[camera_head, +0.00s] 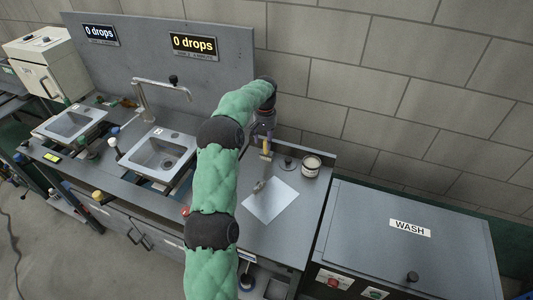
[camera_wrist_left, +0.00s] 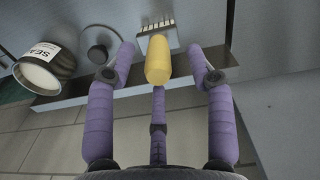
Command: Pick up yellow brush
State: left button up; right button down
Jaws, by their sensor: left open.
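The yellow brush (camera_head: 266,149) is near the back of the grey counter, just below my left gripper (camera_head: 264,136) in the head view. In the left wrist view the rounded handle of the yellow brush (camera_wrist_left: 158,66) points toward the camera, with its pale bristle head beyond. My left gripper (camera_wrist_left: 158,60) is open. Its purple fingers stand on either side of the handle, with visible gaps on both sides. Whether the third, middle finger touches the handle I cannot tell. My right gripper is not in view.
An open can (camera_head: 311,166) and a round grey knobbed piece (camera_head: 288,163) stand right of the brush. A pale sheet (camera_head: 270,208) with a small metal item (camera_head: 258,187) lies in front. Sinks (camera_head: 160,153) are left; the WASH box (camera_head: 405,250) is right.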

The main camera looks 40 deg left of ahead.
aim_at(265, 154)
pick_arm(q)
jog(key=f, duration=0.1)
jog(key=f+b, duration=0.1)
jog(key=f, duration=0.3)
jog(key=shift+w, duration=0.3)
jog(key=shift+c, duration=0.3)
grip_shut()
